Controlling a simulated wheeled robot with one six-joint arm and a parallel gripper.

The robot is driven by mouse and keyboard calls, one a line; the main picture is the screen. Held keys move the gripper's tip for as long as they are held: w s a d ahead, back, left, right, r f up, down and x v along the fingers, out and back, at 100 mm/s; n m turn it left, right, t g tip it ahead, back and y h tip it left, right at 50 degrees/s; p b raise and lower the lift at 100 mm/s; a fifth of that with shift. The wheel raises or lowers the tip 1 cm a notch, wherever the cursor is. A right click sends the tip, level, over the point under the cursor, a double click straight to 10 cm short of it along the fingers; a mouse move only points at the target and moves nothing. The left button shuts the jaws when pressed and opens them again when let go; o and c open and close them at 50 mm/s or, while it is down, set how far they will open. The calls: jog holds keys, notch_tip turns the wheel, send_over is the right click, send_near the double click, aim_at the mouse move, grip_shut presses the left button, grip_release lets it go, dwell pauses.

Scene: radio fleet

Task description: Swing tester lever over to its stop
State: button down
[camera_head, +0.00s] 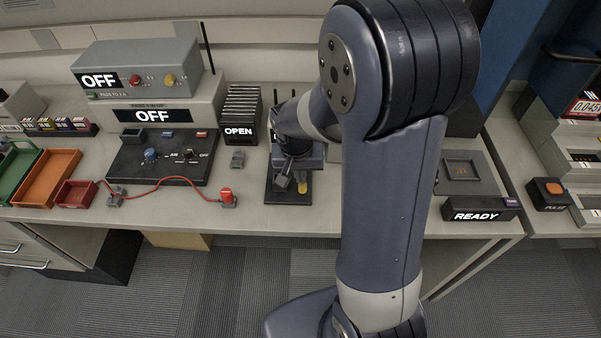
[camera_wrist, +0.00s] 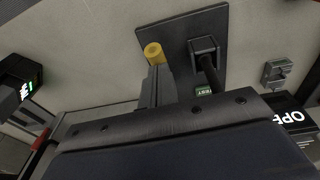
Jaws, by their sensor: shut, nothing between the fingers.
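A red cable (camera_head: 160,184) crosses the bench front. A "READY" box (camera_head: 480,209) is at the right. Orange (camera_head: 50,179) and red trays lie far left.

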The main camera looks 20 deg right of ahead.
aim_at(302, 188)
jog(key=f+b, duration=0.1)
jog(key=b, duration=0.1)
jog(key=s+f+t+b, duration=0.1)
jog(key=b, duration=0.1)
jog(key=shift+a, duration=0.1)
jog(key=shift+s+f+b, duration=0.2)
jog(key=shift+s+b, duration=0.25)
jog(key=shift+b, duration=0.05)
jog(key=shift+w+a+r+p, duration=0.1)
jog(key=shift+r+p, duration=0.7)
jog(key=shift+r, duration=0.2)
jog(key=p+v, duration=0.2)
jog(key=v, duration=1.1)
jog(key=shift+a+p, duration=0.4)
jog(key=shift+w+f, duration=0.1)
jog(key=shift+w, duration=0.05)
